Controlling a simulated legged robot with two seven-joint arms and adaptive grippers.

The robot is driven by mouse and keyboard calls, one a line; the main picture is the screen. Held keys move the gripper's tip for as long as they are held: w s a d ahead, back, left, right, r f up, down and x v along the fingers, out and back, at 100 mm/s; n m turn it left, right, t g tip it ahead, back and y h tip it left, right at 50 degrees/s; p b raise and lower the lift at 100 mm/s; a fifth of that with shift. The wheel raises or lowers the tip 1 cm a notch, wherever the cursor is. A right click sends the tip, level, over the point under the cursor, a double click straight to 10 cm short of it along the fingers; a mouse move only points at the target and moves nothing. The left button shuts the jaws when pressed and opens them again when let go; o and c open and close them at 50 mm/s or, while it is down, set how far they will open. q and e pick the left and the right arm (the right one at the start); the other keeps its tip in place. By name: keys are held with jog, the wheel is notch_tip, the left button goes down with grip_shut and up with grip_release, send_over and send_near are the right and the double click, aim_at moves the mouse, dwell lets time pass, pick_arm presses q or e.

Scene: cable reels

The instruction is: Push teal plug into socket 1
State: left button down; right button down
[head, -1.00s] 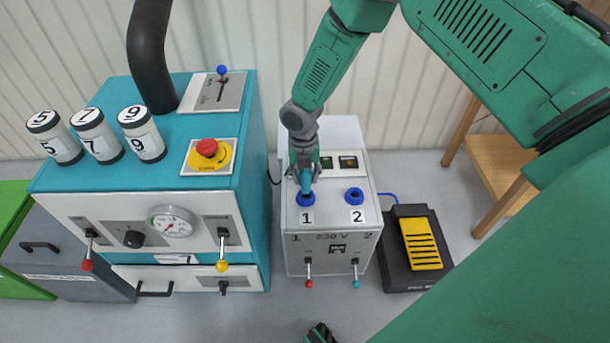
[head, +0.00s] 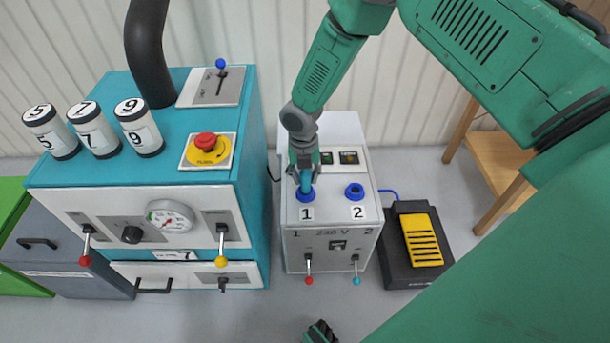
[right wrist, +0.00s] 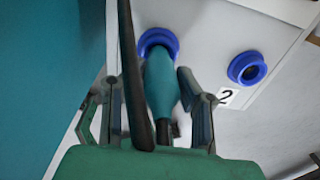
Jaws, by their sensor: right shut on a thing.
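The teal plug (head: 306,182) is held by my right gripper (head: 303,170) over socket 1 (head: 305,197), a blue ring on the white box's top. The right wrist view shows the fingers (right wrist: 160,115) shut around the teal plug (right wrist: 160,82). The plug's front end meets the blue ring of socket 1 (right wrist: 157,36) and covers its opening. I cannot tell how deep it sits. A black rod-like part crosses in front of the plug's left side there.
Socket 2 (head: 355,191) is empty, right of socket 1; it also shows in the right wrist view (right wrist: 247,68). The white box (head: 331,240) has two small levers in front. A teal cabinet (head: 250,140) stands close on the left, a pedal (head: 422,240) on the right.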

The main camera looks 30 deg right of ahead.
jog(key=shift+f+b, duration=0.3)
jog(key=shift+f, duration=0.25)
jog(key=c, duration=1.1)
grip_release()
jog(key=r, duration=1.1)
jog(key=shift+w+a+r, duration=0.15)
jog(key=shift+w+r, duration=0.05)
jog(key=shift+r, duration=0.2)
